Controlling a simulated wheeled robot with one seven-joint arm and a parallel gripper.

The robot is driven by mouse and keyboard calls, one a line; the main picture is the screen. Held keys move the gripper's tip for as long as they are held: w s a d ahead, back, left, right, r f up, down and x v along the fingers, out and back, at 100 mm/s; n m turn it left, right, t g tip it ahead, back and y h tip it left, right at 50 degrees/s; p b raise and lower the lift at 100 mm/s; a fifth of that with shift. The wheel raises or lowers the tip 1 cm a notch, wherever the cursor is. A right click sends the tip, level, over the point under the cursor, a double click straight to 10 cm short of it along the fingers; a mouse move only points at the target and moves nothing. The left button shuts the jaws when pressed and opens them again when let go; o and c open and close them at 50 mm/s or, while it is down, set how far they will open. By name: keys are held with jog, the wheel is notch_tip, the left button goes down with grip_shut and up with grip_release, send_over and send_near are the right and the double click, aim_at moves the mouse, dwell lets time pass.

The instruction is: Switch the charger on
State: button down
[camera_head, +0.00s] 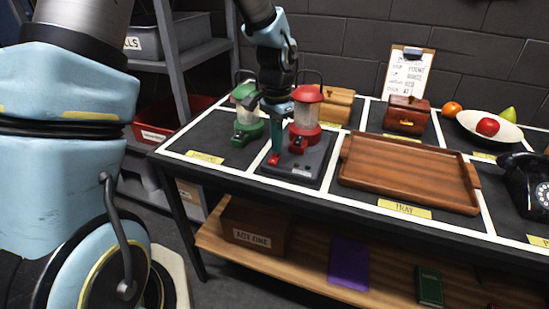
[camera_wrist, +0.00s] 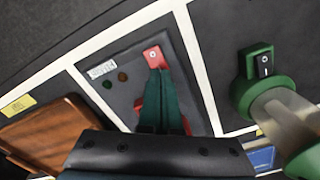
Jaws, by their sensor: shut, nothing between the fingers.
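The charger (camera_head: 318,168) is a dark grey flat base on the table, and a red lantern (camera_head: 306,112) stands on its back part. A red switch (camera_wrist: 152,54) is near the charger's front edge; it also shows in the head view (camera_head: 273,159). In the wrist view the charger (camera_wrist: 128,95) carries a small label, a green lamp and a dull red lamp. My gripper (camera_wrist: 158,70) is shut and empty, pointing down with its tips right at the red switch. I cannot tell whether they touch it. The gripper hides most of the red lantern in the wrist view.
A green lantern (camera_head: 246,122) with a black switch stands left of the charger. A wooden tray (camera_head: 410,195) lies to the right. Wooden boxes, a fruit bowl (camera_head: 508,127), a clipboard and a black telephone (camera_head: 530,185) are farther off.

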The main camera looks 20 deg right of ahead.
aim_at(276, 155)
jog(key=shift+f+b, duration=0.35)
jog(key=shift+f, duration=0.35)
dwell(0.4)
notch_tip(276, 155, up, 7)
jog(key=p, duration=0.6)
dwell(0.5)
jog(key=s+a+r+n, duration=0.2)
jog(key=a+n, duration=0.4)
jog(key=a, duration=0.9)
jog(key=s+a+r+n+t, duration=0.1)
jog(key=a+r+n, duration=0.3)
jog(key=a, duration=1.1)
jog(key=s+n, duration=0.1)
jog(key=n, duration=0.2)
jog(key=shift+t, duration=0.3)
